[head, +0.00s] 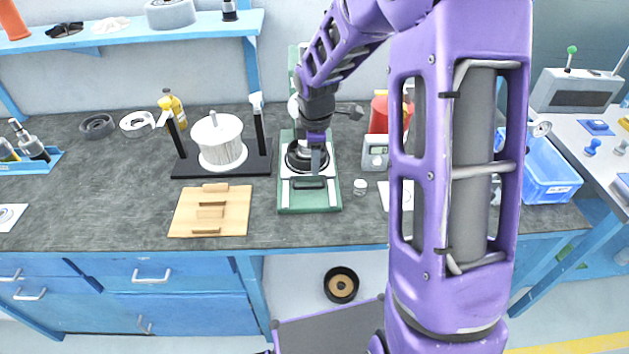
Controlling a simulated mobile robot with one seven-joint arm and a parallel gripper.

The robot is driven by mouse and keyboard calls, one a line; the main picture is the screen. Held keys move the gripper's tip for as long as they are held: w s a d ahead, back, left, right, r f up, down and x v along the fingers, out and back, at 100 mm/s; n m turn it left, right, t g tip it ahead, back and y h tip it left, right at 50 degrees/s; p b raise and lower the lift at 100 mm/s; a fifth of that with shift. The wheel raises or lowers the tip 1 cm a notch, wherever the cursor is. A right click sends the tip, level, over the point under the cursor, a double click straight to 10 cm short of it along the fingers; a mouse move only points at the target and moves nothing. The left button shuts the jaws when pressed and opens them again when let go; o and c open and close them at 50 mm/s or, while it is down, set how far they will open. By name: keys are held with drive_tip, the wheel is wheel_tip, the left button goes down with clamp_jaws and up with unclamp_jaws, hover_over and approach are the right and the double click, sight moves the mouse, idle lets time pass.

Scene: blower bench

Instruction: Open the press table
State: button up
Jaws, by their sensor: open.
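The press (311,204) stands on the bench with a green base and frame. Its pale sliding table (296,172) lies low on the base, with a dark bar handle (308,184) at its front edge. My gripper (319,164) is open, points down over the press and is just behind the handle in the picture. I cannot tell its height above the table or whether it touches anything. My arm and gripper hide much of the upper press and a dark round part on the table.
A wooden board (238,210) lies to the left, and a black stand with a white filter (220,141) is behind it. A small jar (360,187) and a grey meter (376,153) stand close on the right. The bench front before the press is clear.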

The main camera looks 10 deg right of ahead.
drive_tip(key=f, duration=0.3)
drive_tip(key=w+f, duration=0.1)
drive_tip(key=f, duration=0.2)
drive_tip(key=w+f, duration=0.1)
drive_tip(key=f, duration=0.3)
drive_tip(key=shift+d+b, duration=0.2)
drive_tip(key=shift+b, duration=0.15)
clamp_jaws()
drive_tip(key=shift+r, duration=0.1)
idle(0.7)
